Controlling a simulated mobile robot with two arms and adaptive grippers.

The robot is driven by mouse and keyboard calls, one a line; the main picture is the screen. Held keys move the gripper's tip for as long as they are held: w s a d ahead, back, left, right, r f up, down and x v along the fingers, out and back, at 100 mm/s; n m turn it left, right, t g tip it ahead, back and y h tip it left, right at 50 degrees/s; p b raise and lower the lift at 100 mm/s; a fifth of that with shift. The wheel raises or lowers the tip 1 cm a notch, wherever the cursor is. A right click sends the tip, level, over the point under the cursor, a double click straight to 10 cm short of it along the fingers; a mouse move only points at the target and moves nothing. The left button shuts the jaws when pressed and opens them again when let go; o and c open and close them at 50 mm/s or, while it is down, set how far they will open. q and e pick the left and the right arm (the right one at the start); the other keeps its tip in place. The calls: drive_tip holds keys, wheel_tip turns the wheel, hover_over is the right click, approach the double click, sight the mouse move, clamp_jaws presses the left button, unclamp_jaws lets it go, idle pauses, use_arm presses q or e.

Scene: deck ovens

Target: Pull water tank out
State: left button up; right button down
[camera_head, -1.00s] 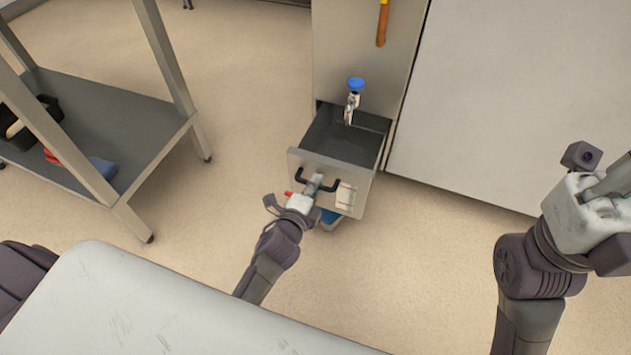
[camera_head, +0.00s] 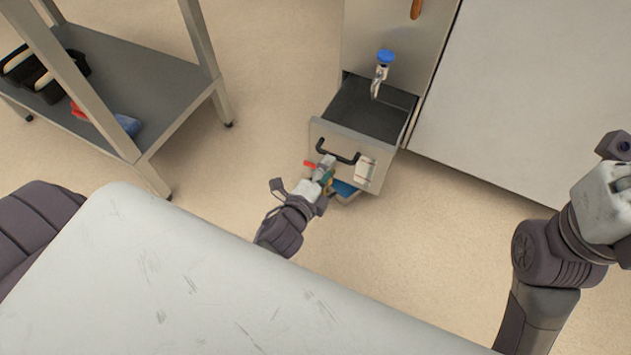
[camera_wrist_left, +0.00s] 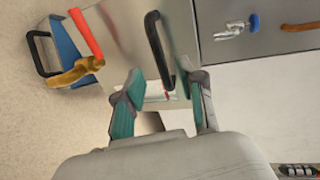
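A steel drawer-like tank (camera_head: 322,131) with a dark interior stands pulled out of the steel cabinet. I take it for the water tank. Its front carries a black bar handle (camera_head: 352,159), which also shows in the left wrist view (camera_wrist_left: 155,45). My left gripper (camera_head: 325,168) is just in front of and below the handle. In the left wrist view its fingers (camera_wrist_left: 168,80) are spread, with the handle's end beyond the gap and nothing gripped. My right wrist is at the right edge of the head view; its fingers are out of frame.
A blue-headed tap (camera_head: 386,57) hangs over the tank. A red-handled brass valve (camera_wrist_left: 80,66) and a blue container (camera_wrist_left: 68,42) are below its front. A steel shelf table (camera_head: 150,80) stands left. Floor (camera_head: 245,165) between is clear.

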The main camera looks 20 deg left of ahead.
use_arm(q)
drive_tip(key=v, duration=0.6)
drive_tip(key=shift+s, duration=0.2)
drive_tip(key=shift+r, duration=0.1)
